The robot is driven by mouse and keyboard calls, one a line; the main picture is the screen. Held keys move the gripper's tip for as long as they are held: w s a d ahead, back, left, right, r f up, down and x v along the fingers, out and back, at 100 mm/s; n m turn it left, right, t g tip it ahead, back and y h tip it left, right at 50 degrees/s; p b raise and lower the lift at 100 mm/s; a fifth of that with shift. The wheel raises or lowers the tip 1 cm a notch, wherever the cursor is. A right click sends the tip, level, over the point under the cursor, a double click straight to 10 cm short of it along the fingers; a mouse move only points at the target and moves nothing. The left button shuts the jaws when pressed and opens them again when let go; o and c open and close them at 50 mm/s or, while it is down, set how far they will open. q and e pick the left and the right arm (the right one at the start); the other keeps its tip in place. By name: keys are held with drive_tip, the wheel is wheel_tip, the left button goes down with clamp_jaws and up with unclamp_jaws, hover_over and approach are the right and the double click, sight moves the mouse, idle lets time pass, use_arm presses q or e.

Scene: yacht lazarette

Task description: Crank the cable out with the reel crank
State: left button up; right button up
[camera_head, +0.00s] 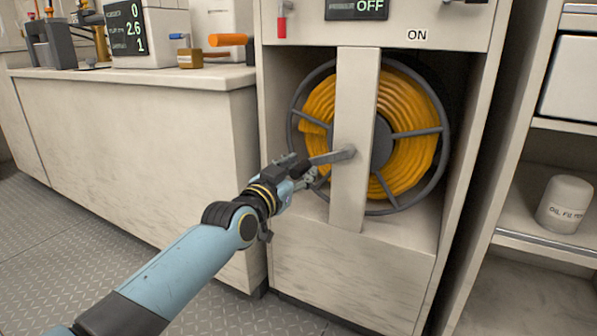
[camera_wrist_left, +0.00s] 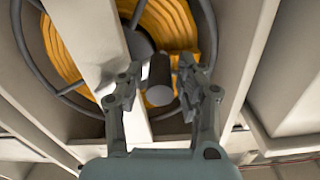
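The cable reel (camera_head: 417,132) stands in an open cabinet bay, with yellow-orange cable (camera_head: 405,90) wound on its grey spoked frame. A pale upright post (camera_head: 356,100) crosses in front of it. The grey reel crank (camera_head: 335,156) is mounted on the post, its arm pointing left. My left gripper (camera_head: 302,174) is at the crank's outer end. In the left wrist view, the dark crank handle (camera_wrist_left: 159,80) stands between the two open fingers (camera_wrist_left: 160,88), with a visible gap on at least the right side. My right gripper is not in view.
A display above the bay reads OFF (camera_head: 370,6), and an ON label (camera_head: 417,35) sits to its right. A counter (camera_head: 130,85) with tools and a numeric display (camera_head: 127,28) is at left. Shelves at right hold an oil filter (camera_head: 565,204). The floor at lower left is clear.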

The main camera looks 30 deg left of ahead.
use_arm(q)
clamp_jaws()
drive_tip(key=shift+d+f, duration=0.1)
drive_tip(key=shift+f, duration=0.05)
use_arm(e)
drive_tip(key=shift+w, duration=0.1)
